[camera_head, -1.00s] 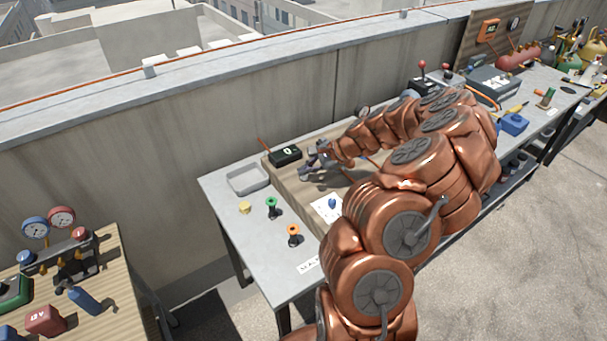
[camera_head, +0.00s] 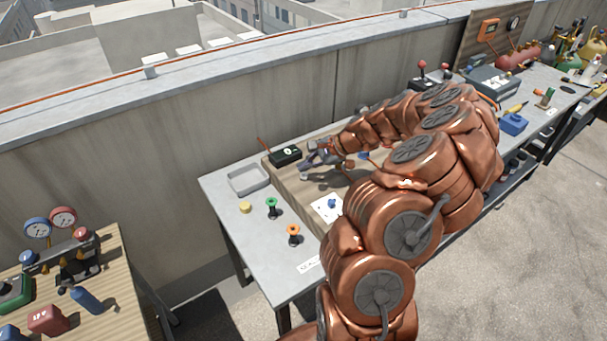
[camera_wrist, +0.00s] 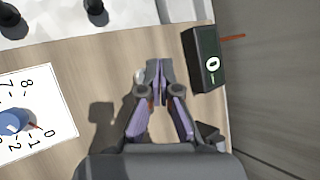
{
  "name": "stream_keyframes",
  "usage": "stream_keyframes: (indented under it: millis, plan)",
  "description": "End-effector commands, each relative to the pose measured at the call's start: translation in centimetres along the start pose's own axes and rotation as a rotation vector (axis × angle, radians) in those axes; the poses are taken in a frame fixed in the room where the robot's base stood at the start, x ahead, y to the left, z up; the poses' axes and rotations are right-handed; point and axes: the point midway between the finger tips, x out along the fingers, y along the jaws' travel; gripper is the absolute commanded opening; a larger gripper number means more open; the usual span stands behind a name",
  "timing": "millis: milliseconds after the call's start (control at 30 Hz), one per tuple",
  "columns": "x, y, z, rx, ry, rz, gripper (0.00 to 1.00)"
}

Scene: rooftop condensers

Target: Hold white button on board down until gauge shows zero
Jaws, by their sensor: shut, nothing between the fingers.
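My gripper (camera_head: 306,167) is shut and empty over the wooden board (camera_head: 290,187), near its far left end. In the wrist view, the closed fingertips (camera_wrist: 158,66) are beside a small pale round thing (camera_wrist: 138,77), partly hidden by a finger. It may be the white button; I cannot tell whether they touch. A black box (camera_head: 285,156) with a white mark like a 0 stands at the board's back edge, right of the fingertips in the wrist view (camera_wrist: 205,78). A white numbered card (camera_wrist: 40,85) carries a blue knob (camera_wrist: 12,122) with a red pointer near 0 and -1.
A grey tray (camera_head: 248,179), a yellow piece (camera_head: 245,207), a green spool (camera_head: 271,207) and an orange spool (camera_head: 293,235) stand left of the board. A concrete wall (camera_head: 200,150) runs behind the bench. A table with two gauges (camera_head: 50,222) is at lower left.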

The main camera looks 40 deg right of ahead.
Motion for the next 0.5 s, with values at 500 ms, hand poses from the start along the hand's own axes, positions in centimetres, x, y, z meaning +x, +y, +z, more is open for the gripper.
stream_keyframes:
  millis: [500]
  plan:
    - [-2.5, -1.8, 1.8, -0.002, 0.000, 0.000, 0.00]
